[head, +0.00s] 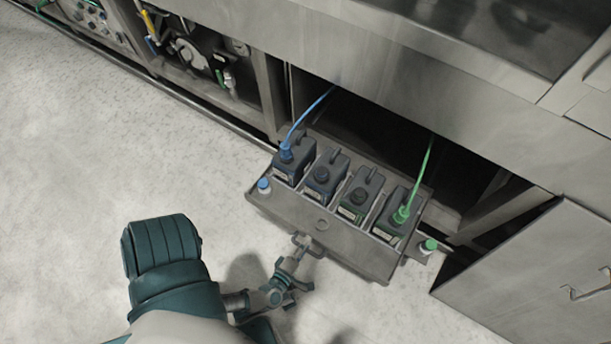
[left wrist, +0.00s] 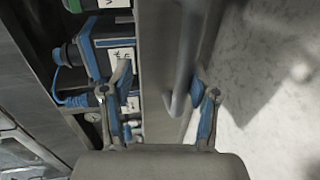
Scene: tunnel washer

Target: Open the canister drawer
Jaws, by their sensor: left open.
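The canister drawer (head: 330,232) stands pulled out from under the steel machine, with several dark canisters in it. A blue hose runs to the leftmost canister (head: 294,162) and a green hose to the rightmost canister (head: 396,215). The drawer handle (head: 308,244) is on its front panel. My left gripper (head: 291,268) is open just in front of the handle. In the left wrist view its fingers (left wrist: 160,88) are spread on either side of the front panel and the grey handle bar (left wrist: 181,85). Contact cannot be told. My right gripper is not in view.
A blue cap (head: 263,185) and a green cap (head: 429,245) sit at the drawer's two sides. A steel door (head: 535,275) stands at the right, close to the drawer. An open bay with fittings (head: 205,58) is at the upper left. The pale floor (head: 90,170) at left is clear.

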